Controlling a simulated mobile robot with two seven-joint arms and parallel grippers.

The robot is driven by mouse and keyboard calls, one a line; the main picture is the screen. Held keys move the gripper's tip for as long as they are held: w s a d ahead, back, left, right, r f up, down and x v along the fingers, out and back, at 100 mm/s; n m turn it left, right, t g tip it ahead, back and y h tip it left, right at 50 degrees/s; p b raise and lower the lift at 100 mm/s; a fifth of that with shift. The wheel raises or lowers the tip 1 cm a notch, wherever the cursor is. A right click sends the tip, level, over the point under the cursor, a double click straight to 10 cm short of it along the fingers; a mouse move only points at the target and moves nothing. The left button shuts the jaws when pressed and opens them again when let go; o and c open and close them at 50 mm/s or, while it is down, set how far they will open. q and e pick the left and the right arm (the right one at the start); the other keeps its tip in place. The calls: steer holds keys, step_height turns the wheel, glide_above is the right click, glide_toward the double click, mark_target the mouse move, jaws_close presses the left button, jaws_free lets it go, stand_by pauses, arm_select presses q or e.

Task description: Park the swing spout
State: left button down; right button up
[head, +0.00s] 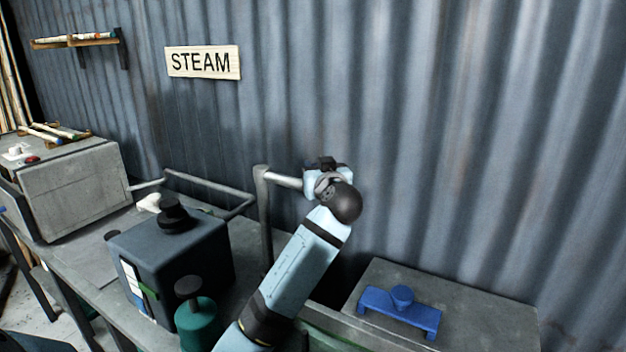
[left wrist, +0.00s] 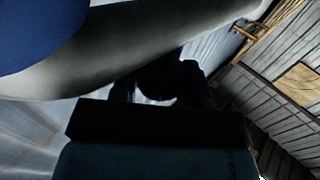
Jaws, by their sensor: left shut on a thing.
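The swing spout (head: 264,205) is a grey pipe. It rises from the bench behind the dark tank and bends into a horizontal arm pointing right along the wall. My left gripper (head: 317,181) is shut on the outer end of that arm. My own wrist and hand hide the spout's tip in the head view. In the left wrist view a large pale grey tube (left wrist: 130,62), which looks like the spout, crosses close to the dark fingers (left wrist: 165,88). A blue rounded shape (left wrist: 35,30) fills the upper left corner there. My right gripper is not in view.
A dark box-like tank (head: 170,260) with a black knob and a green canister (head: 197,325) stand left of my forearm. A grey lidded box (head: 480,308) with a blue handle (head: 385,309) sits lower right. The corrugated wall (head: 450,130) is close behind.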

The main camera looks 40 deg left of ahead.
arm_select(q)
steer(key=shift+w+g, duration=0.25)
steer(key=shift+g, duration=0.05)
steer(key=shift+r, duration=0.15)
steer(key=c, duration=0.8)
jaws_free()
steer(key=shift+c, duration=0.2)
steer(key=shift+o, duration=1)
steer(key=shift+w, duration=0.2)
steer(key=shift+s, duration=0.1)
steer(key=b+v, duration=0.2)
steer(key=v, duration=1.1)
steer(key=shift+s+d+f+b, duration=0.15)
steer(key=shift+d+f+b, duration=0.15)
steer(key=shift+f+b, duration=0.05)
